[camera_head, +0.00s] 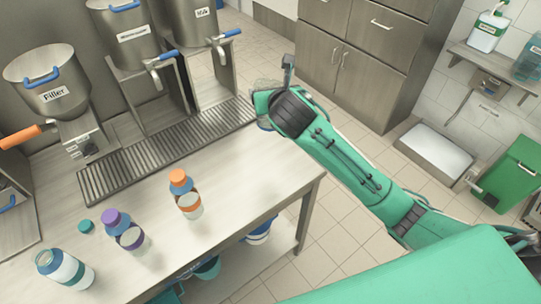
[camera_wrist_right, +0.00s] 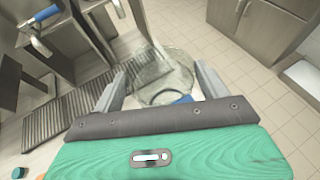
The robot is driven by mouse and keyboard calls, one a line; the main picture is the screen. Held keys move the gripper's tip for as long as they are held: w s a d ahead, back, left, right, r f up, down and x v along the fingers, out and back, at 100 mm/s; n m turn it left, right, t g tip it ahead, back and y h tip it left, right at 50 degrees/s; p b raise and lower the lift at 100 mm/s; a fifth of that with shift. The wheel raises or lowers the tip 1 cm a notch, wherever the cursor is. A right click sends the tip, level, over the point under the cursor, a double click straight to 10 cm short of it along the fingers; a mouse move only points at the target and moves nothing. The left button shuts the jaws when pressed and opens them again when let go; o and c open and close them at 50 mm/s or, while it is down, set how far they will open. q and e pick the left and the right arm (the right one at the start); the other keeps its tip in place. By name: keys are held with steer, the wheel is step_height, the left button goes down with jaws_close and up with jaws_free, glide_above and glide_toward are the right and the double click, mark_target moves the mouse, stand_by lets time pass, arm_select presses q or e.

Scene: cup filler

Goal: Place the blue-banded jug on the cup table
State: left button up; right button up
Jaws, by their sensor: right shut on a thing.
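My right gripper (camera_wrist_right: 162,88) is shut on a clear jug (camera_wrist_right: 160,65) with a blue band (camera_wrist_right: 168,98), seen between its two fingers in the right wrist view. In the head view, the gripper (camera_head: 276,92) is at the far right corner of the steel table (camera_head: 240,180), by the end of the drip grate. There the arm hides most of the jug (camera_head: 265,86). I cannot tell whether the jug touches a surface. I cannot tell from a label whether this table is the cup table. My left gripper is out of view.
On the table stand an orange-capped bottle (camera_head: 186,194), a purple-capped bottle (camera_head: 124,231) and an uncapped blue-and-white bottle (camera_head: 65,269). A teal cap (camera_head: 85,227) lies nearby. Dispensers, including the Filler (camera_head: 45,85), line the back behind the drip grate (camera_head: 165,150). The table's right part is clear.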

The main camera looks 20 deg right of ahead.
mark_target(272, 130)
step_height(272, 130, down, 14)
steer(key=shift+s+r+p, duration=0.1)
steer(key=shift+r+p, duration=0.05)
steer(key=shift+p, duration=0.65)
steer(key=shift+f, duration=2.8)
steer(key=o, duration=1.8)
steer(key=shift+c, duration=0.2)
steer(key=b+v, duration=0.1)
steer(key=v, duration=1.1)
